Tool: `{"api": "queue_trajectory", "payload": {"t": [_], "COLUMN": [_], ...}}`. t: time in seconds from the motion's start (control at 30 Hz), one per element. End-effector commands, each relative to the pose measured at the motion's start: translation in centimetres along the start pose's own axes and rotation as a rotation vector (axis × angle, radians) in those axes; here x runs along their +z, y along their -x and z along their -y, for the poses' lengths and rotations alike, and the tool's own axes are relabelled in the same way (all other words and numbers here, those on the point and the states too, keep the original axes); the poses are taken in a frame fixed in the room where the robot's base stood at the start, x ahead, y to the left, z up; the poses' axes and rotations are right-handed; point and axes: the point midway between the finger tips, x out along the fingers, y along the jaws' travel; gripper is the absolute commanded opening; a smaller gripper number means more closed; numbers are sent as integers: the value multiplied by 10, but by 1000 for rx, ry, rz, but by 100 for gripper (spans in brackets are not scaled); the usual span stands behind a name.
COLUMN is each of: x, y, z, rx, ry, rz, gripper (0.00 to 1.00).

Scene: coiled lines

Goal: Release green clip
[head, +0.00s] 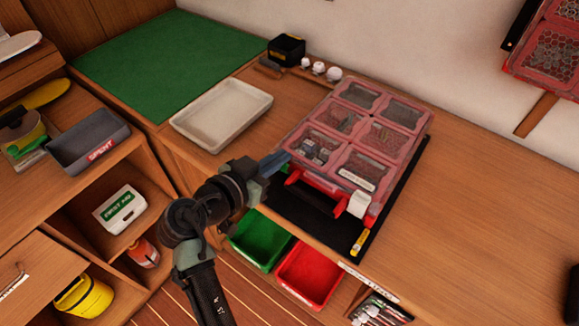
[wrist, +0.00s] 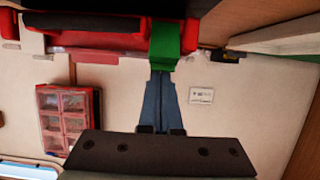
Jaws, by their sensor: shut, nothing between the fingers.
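The red organiser case (head: 375,135) with clear lid windows lies on the bench, small parts in its compartments. A green clip (wrist: 166,42) hangs on the case's edge in the wrist view. A pale clip (head: 358,204) sits at the case's right front corner. My gripper (head: 284,158) is at the case's left front corner. In the wrist view my blue-grey fingers (wrist: 161,75) are together and empty, with tips at the green clip's lower end. I cannot tell whether they touch it.
A black mat (head: 310,212) lies under the case, with a yellow item (head: 360,242) on it. A white tray (head: 222,112) stands left on the bench. Green (head: 260,240) and red (head: 309,275) bins sit below the front edge.

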Motion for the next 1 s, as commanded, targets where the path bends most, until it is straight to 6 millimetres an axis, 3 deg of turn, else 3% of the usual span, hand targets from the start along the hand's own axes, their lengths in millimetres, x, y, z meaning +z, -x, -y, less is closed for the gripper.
{"api": "queue_trajectory", "payload": {"t": [0.03, 0.57, 0.6, 0.87, 1.0], "x": [14, 29, 19, 13, -8], "y": [-2, 12, 16, 14, 7], "z": [1, 0, 0, 0, -2], "rx": [-2, -1, 0, 1, 1], "ry": [1, 0, 0, 1, -1], "rz": [-28, -329, -329, -326, -328], "gripper": [0, 0, 0, 0, 0]}}
